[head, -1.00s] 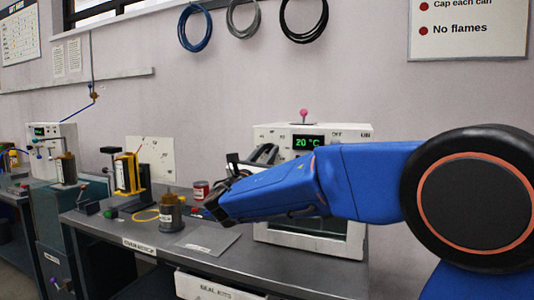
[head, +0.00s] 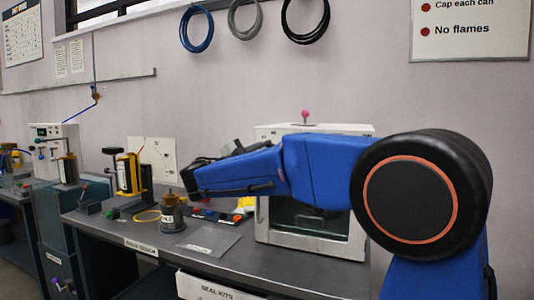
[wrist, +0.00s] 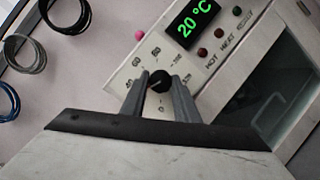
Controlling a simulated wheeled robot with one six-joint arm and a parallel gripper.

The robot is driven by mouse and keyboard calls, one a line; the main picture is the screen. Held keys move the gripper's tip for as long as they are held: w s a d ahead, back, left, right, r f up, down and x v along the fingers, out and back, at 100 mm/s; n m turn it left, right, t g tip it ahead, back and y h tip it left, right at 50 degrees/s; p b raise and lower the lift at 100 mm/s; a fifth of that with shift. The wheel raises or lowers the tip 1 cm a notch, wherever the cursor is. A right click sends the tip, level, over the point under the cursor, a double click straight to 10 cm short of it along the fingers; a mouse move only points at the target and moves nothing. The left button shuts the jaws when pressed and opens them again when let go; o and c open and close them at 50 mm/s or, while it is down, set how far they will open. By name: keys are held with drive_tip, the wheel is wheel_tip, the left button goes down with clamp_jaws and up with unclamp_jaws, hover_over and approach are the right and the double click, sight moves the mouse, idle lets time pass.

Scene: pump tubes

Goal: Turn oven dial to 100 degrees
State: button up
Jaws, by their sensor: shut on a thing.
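The oven (head: 312,242) is a white box with a glass door on the grey bench; my arm hides its panel in the head view. In the wrist view the oven panel (wrist: 128,72) shows a round black dial (wrist: 160,79) with printed numbers around it. The green display (wrist: 193,24) reads 20 °C. My gripper (wrist: 160,82) has its two grey fingers on either side of the dial, shut on it. The dial's exact pointer setting is too small to tell. In the head view the dial is hidden.
A pink knob (head: 305,114) stands on the oven top. Coloured cable coils (head: 197,27) hang on the wall above.

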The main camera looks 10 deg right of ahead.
drive_tip(key=shift+s+d+r+m+t+y, duration=0.15)
drive_tip(key=shift+m+t+y, duration=0.25)
drive_tip(key=shift+m+y, duration=2.6)
drive_tip(key=shift+s+d+r+m+t+y, duration=0.15)
drive_tip(key=shift+m+t+y, duration=0.45)
drive_tip(key=shift+m, duration=4.6)
drive_tip(key=shift+d+r+m+t+y, duration=0.15)
drive_tip(key=shift+m+y, duration=1.85)
drive_tip(key=shift+m, duration=2.1)
drive_tip(key=o, duration=1.1)
drive_tip(key=shift+c, duration=0.2)
